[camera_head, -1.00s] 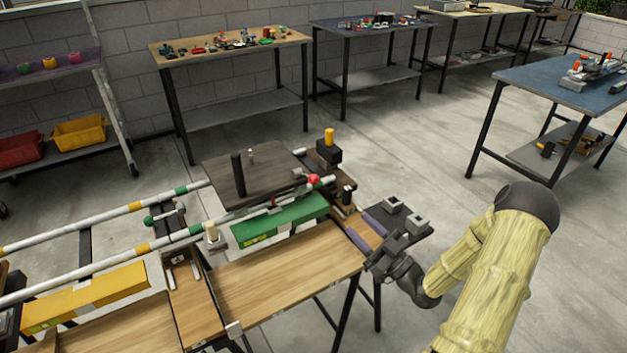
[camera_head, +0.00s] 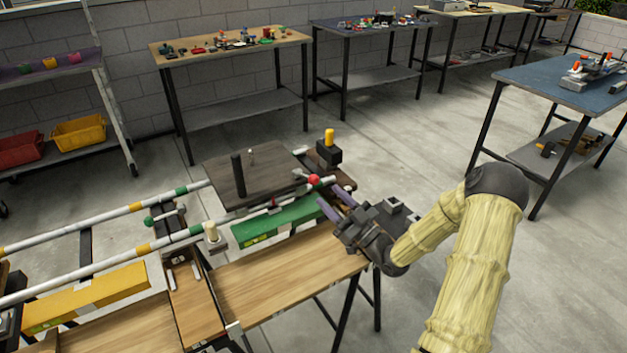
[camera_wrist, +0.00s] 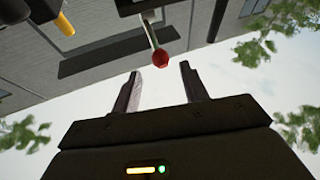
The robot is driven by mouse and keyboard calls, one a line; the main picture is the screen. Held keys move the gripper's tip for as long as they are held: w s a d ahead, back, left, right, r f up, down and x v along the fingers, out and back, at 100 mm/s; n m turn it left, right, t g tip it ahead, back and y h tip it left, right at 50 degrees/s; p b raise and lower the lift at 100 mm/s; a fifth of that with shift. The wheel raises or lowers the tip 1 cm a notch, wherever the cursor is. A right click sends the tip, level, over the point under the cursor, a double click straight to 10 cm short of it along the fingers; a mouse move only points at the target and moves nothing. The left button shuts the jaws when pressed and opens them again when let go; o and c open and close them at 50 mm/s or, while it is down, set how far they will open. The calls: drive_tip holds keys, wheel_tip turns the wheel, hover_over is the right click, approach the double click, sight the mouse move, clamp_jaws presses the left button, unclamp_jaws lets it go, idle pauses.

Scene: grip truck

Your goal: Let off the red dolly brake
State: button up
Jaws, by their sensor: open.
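The red ball knob (camera_head: 314,180) sits at the right end of the dark dolly platform (camera_head: 215,168), above the rail. In the wrist view the red knob (camera_wrist: 160,59) hangs at the end of a thin pale lever (camera_wrist: 150,34). It appears between and just beyond the two fingertips, with no visible contact. My gripper (camera_head: 331,203) is open and empty, to the lower right of the knob, its fingers pointing up and left. Its two fingers also show apart in the wrist view (camera_wrist: 160,74).
A black block with a yellow-topped post (camera_head: 329,137) stands just behind the knob. Striped rails (camera_head: 110,213) run to the left. A green box (camera_head: 278,222) lies below the platform, and a wooden bench (camera_head: 285,275) is in front. Open floor lies to the right.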

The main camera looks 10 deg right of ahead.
sight(314, 178)
drive_tip(key=x, duration=0.7)
drive_tip(key=shift+w+a+r, duration=0.1)
drive_tip(key=shift+w+a, duration=0.05)
clamp_jaws()
